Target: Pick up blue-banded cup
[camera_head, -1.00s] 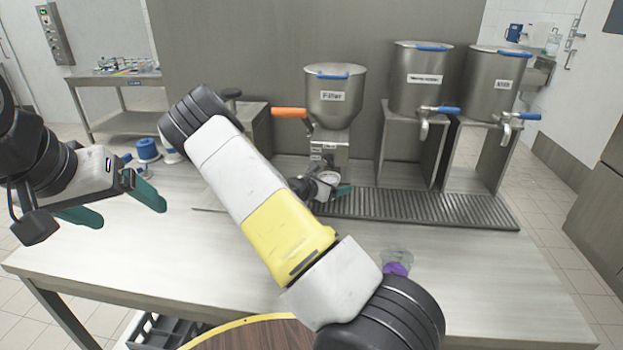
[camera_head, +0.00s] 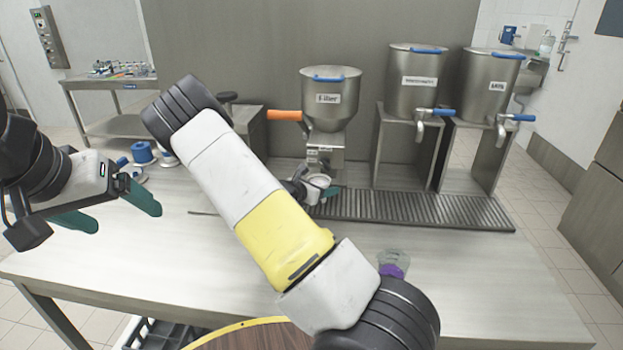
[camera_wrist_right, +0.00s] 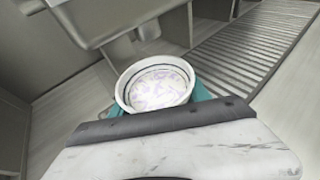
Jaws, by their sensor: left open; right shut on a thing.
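A white cup with a dark blue band near its rim (camera_wrist_right: 155,88) is between the teal fingers of my right gripper in the right wrist view. Its inside shows a white and purple pattern. In the head view the cup (camera_head: 317,181) is small, in front of the base of the filler (camera_head: 331,100). My right gripper (camera_head: 324,190) is shut on it, and my own forearm hides part of the area in front. My left gripper (camera_head: 126,218) is open and empty above the left of the table.
A clear cup with a purple band (camera_head: 392,264) stands near the table's front right. Two steel dispensers (camera_head: 415,85) stand behind a ribbed drip tray (camera_head: 430,212). Blue and white items (camera_head: 143,152) are at the back left. The front right of the table is mostly clear.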

